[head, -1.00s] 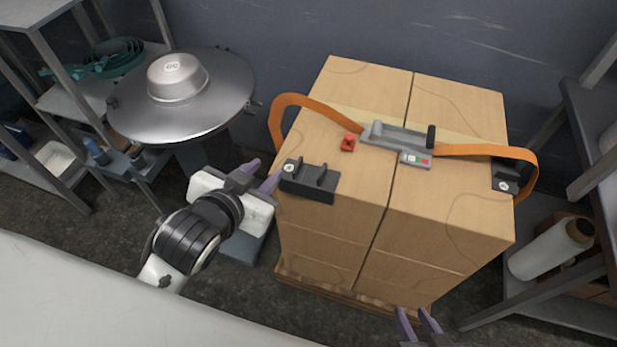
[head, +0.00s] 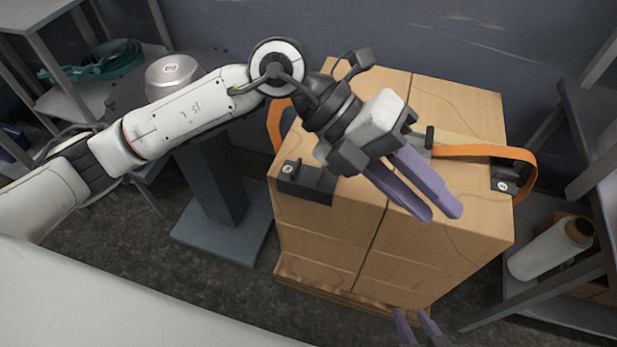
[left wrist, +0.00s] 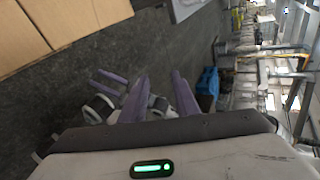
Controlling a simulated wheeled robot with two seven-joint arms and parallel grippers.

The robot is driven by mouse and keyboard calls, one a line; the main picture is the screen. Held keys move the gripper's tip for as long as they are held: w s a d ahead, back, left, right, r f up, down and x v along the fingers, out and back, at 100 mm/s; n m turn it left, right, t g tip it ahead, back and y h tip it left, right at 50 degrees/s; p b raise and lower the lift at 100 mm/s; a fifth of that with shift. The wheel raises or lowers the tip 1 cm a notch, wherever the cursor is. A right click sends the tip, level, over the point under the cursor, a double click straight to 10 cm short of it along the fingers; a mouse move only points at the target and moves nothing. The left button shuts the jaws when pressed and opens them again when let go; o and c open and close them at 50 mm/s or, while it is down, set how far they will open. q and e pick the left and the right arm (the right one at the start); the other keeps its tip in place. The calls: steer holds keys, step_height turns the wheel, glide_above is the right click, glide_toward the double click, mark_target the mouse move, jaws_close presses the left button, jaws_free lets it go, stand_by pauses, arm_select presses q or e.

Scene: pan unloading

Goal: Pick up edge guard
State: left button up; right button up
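One black edge guard (head: 305,180) sits on the left top edge of the box stack (head: 450,215). Another black edge guard (head: 506,178) sits on the right top edge beside the orange strap (head: 485,151). My left gripper (head: 440,212) is above the front of the stack, right of the left guard, with its fingers apart and empty. Its spread fingers also show in the left wrist view (left wrist: 159,80). My right gripper (head: 411,314) is low, in front of the stack, with fingers apart and nothing between them.
The stack stands on a wooden pallet (head: 330,293). The grey floor in front is clear.

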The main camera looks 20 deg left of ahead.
arm_select(q)
steer(key=w+a+f+n+t+y, duration=0.1)
steer(key=w+a+f+y, duration=0.2)
steer(key=a, duration=0.3)
steer(key=w+a+f+t+y, duration=0.1)
steer(key=w+a+f+y, duration=0.1)
steer(key=w+a+y, duration=0.25)
steer(key=n+t+y, duration=0.2)
steer(key=y, duration=0.2)
glide_toward(296, 166)
steer(key=shift+w+f, duration=0.25)
steer(key=shift+f, duration=0.9)
steer(key=f, duration=0.6)
steer(key=shift+w+a, duration=0.15)
steer(key=shift+w, duration=0.25)
jaws_close()
